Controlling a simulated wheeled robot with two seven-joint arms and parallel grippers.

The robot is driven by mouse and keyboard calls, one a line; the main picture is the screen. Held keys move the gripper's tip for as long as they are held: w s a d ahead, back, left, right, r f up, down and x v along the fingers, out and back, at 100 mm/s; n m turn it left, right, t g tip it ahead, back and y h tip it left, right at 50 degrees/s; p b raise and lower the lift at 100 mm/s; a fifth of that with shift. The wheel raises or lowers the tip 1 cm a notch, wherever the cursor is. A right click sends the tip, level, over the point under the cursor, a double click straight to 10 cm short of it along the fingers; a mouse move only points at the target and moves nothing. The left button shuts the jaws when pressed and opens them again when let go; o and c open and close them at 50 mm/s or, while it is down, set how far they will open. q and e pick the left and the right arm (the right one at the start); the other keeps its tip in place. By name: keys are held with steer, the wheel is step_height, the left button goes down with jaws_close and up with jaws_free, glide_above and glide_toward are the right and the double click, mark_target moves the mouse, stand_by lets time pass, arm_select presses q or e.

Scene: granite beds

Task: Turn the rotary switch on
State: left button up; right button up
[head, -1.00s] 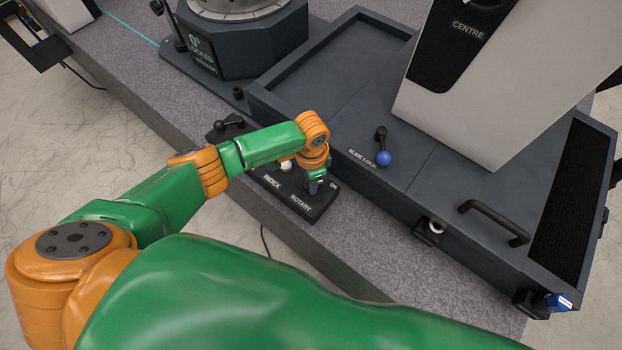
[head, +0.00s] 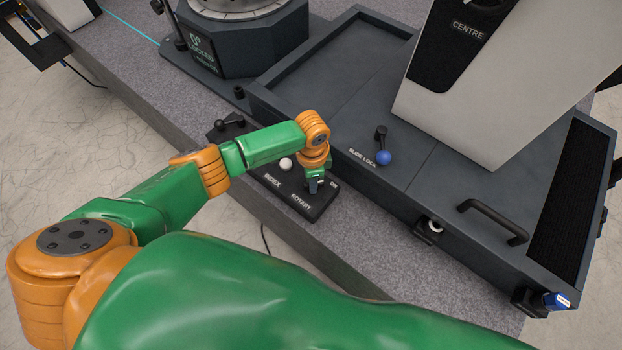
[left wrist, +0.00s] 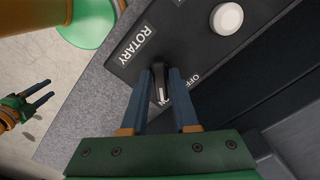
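The rotary switch (left wrist: 158,84) is a small black knob with a pale pointer mark on the control panel (head: 322,207), beside the ROTARY label. In the left wrist view its pointer is directed down toward my palm, away from the OFF label at its right. The ON label (head: 333,184) shows in the head view, right of the gripper. My right gripper (left wrist: 42,92) is open and empty, off to the side.
A white INDEX button (head: 286,164) sits beside the switch on the same panel. A dark machine tray (head: 440,190) with a blue-knobbed slide lock lever (head: 383,156) and a handle (head: 493,222) rises just behind. The granite bed (head: 350,265) is clear in front.

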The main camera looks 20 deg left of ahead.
arm_select(q)
steer(key=shift+o, duration=1.1)
step_height(320, 180, up, 7)
steer(key=shift+p, duration=0.35)
